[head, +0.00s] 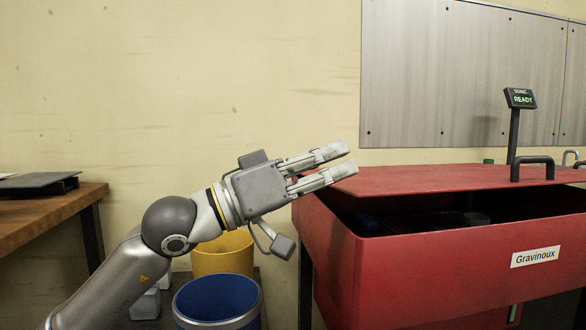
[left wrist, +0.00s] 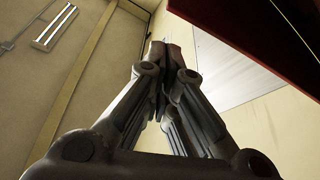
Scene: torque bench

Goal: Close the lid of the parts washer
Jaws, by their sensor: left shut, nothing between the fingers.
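The parts washer (head: 420,270) is a red tub at the right of the head view, with a name label on its front. Its red lid (head: 430,179) is tilted partly open, with a dark gap between it and the tub's front rim. A dark handle (head: 532,162) stands on the lid. My left gripper (head: 350,161) is at the lid's left corner, its fingertips overlapping that corner in the picture; I cannot tell if they touch. It is shut and empty, its fingers together in the left wrist view (left wrist: 166,50). My right gripper is not in view.
A display post (head: 514,130) reading READY rises behind the lid. A blue bin (head: 217,300) and a yellow bin (head: 224,255) stand below my left arm. A wooden bench (head: 45,215) is at the left. A dark red panel (left wrist: 245,25) fills the wrist view's upper right.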

